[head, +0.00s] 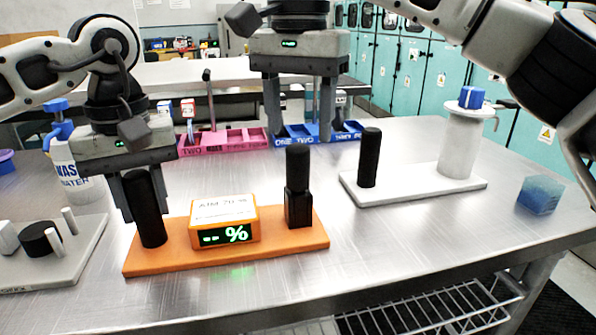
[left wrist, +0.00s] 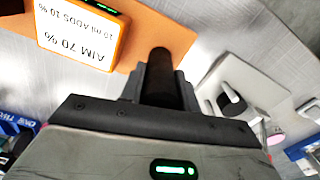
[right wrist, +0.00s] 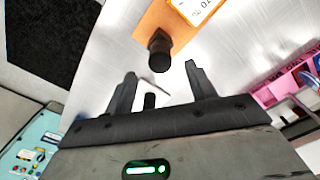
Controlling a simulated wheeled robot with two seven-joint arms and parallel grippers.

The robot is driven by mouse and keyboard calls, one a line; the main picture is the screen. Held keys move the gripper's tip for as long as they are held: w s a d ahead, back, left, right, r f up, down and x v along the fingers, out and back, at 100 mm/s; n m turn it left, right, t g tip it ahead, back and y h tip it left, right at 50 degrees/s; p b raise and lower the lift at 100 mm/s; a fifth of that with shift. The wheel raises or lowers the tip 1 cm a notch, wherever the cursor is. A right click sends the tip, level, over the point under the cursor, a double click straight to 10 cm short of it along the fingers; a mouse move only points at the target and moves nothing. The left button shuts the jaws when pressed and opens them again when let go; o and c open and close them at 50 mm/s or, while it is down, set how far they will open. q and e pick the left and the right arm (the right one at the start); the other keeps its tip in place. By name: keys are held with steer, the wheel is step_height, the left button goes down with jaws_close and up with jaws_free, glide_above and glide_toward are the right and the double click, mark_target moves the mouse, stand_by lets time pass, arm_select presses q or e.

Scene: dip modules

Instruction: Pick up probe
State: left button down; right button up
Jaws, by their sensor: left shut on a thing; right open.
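An orange base (head: 285,250) on the metal table carries a percent display box (head: 225,222). A stepped black piece, apparently the probe (head: 298,190), stands upright at its right end; it also shows in the right wrist view (right wrist: 159,50). A plain black post (head: 146,212) stands at the left end. My left gripper (head: 138,195) is shut on this black post, which also shows between the fingers in the left wrist view (left wrist: 160,75). My right gripper (head: 300,120) is open and empty, above and behind the probe; its fingers show apart in the right wrist view (right wrist: 160,88).
A white stand (head: 420,188) with a black post and a blue-capped white cylinder is at right. A blue block (head: 540,195) lies near the right edge. A grey plate (head: 50,265) is at left. Pink (head: 225,141) and blue (head: 300,136) trays stand behind. The front middle is clear.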

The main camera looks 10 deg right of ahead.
mark_target(299, 167)
step_height(299, 167, down, 8)
steer(key=shift+r, duration=0.25)
steer(key=c, duration=1.1)
